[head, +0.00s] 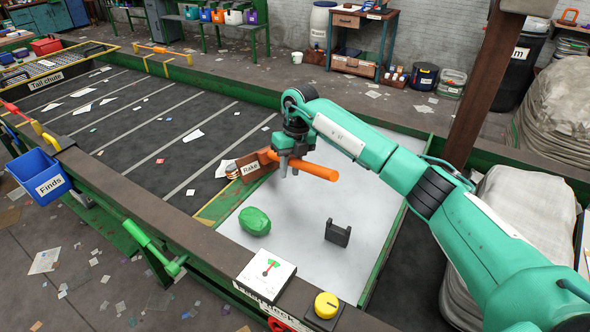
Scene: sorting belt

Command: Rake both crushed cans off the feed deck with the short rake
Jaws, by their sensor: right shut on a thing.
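The short rake has an orange handle (318,171) and a reddish-brown head with a "Rake" label (250,168). My right gripper (289,170) is shut on the handle near the head, above the pale feed deck (300,265). A green crumpled lump (254,221), perhaps one crushed can, lies on the deck below and left of the gripper. A small orange, white and dark item (232,170) shows just left of the rake head, partly hidden; I cannot tell whether it is a can. My left gripper is out of view.
A black notched bracket (338,233) stands on the deck. The dark belt (150,130) with paper scraps lies left of the deck. A brown rail (150,200) runs in front, with a dial box (266,275) and yellow knob (326,304). A blue Finds bin (45,180) hangs left.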

